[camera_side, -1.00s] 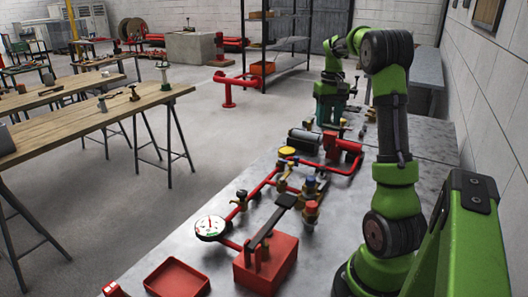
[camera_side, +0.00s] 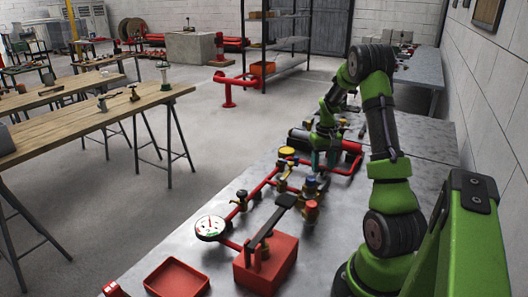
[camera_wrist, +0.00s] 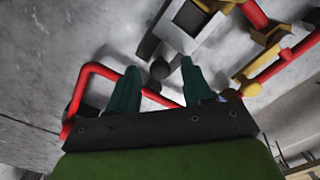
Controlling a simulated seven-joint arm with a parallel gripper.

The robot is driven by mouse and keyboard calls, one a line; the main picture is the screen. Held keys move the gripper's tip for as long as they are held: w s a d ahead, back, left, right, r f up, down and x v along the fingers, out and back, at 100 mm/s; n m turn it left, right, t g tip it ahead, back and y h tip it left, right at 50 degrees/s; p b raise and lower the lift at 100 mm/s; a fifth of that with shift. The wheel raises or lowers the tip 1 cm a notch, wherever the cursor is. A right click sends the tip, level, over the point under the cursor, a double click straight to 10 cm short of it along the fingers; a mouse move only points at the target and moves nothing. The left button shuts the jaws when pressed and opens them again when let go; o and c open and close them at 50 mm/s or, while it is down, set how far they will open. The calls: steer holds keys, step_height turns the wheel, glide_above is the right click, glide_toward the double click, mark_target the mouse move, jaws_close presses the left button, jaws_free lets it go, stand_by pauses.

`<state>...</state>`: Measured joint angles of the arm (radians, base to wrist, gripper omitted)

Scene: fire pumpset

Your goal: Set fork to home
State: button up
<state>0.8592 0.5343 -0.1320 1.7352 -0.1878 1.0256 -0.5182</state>
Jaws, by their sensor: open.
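No part can be named as the fork with certainty. In the wrist view a dark round knob (camera_wrist: 159,70) sits by a grey block (camera_wrist: 190,25), showing between my gripper's two teal fingertips. My gripper (camera_side: 324,162) is open and points down beside the red pipe loop (camera_side: 352,160) at the far part of the bench rig; the fingers also show apart and empty in the wrist view (camera_wrist: 158,62). Whether they touch the knob cannot be told. My gripper hides part of the rig in the side view.
A dark cylinder (camera_side: 301,137) lies left of my gripper. A yellow handwheel (camera_side: 287,151), valves and red pipes run toward a gauge (camera_side: 210,228). A red box (camera_side: 280,268) with a dark bar and an empty red tray (camera_side: 176,279) stand nearer. The grey bench (camera_side: 350,205) is clear at right.

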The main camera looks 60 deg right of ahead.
steer(key=shift+f, duration=0.15)
steer(key=shift+c, duration=0.3)
jaws_close()
steer(key=shift+a, duration=2.35)
steer(key=shift+o, duration=0.3)
jaws_free()
step_height(320, 180, up, 17)
